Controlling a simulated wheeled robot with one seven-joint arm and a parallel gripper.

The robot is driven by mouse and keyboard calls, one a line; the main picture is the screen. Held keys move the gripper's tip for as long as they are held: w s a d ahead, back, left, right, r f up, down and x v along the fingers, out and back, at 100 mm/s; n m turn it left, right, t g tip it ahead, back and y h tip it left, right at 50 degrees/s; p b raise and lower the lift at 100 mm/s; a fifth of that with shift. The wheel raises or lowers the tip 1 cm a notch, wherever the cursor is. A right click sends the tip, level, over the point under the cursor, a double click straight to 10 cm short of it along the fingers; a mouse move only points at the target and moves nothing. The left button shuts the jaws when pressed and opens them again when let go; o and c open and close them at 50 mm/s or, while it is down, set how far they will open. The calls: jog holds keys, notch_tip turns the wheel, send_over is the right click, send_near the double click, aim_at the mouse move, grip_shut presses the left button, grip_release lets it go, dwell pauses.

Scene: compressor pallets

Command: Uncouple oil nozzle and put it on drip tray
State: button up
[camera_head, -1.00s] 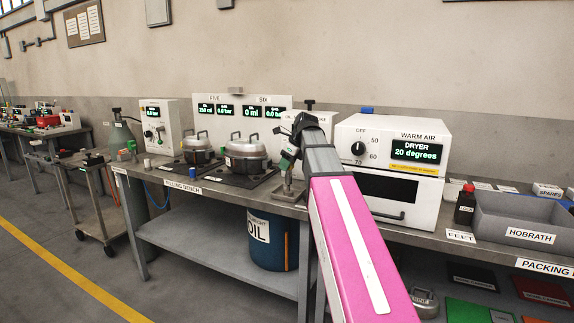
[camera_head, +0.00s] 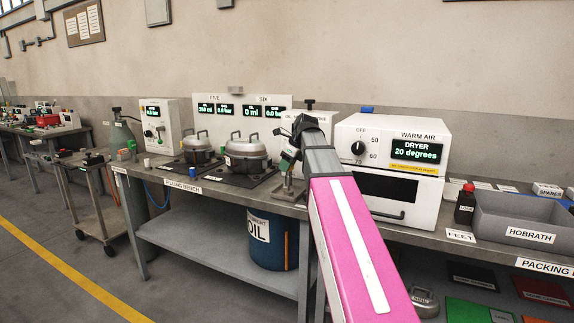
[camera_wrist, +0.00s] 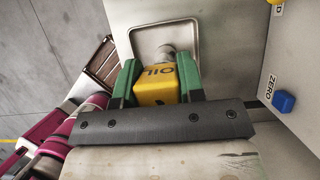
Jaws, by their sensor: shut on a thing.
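The yellow oil nozzle (camera_wrist: 156,91), marked OIL, is held between the green fingers of my gripper (camera_wrist: 157,80) in the wrist view. Its grey metal end points away from the wrist, over a shallow metal tray with a raised rim (camera_wrist: 148,36), which looks like the drip tray. I cannot tell whether the nozzle touches the tray. In the head view my gripper (camera_head: 289,158) is over the filling bench, between the pots and the dryer. My arm and gripper hide most of the nozzle there.
A lidded metal pot (camera_head: 246,155) stands on the bench left of my gripper, with another pot (camera_head: 197,148) beyond it. The white dryer (camera_head: 392,165) is close on the right. A blue oil drum (camera_head: 272,245) stands under the bench.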

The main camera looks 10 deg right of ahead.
jog(key=shift+f, duration=1.15)
jog(key=o, duration=1.2)
jog(key=shift+c, duration=0.2)
jog(key=v, duration=1)
jog(key=shift+r, duration=0.3)
jog(key=shift+s+d, duration=0.15)
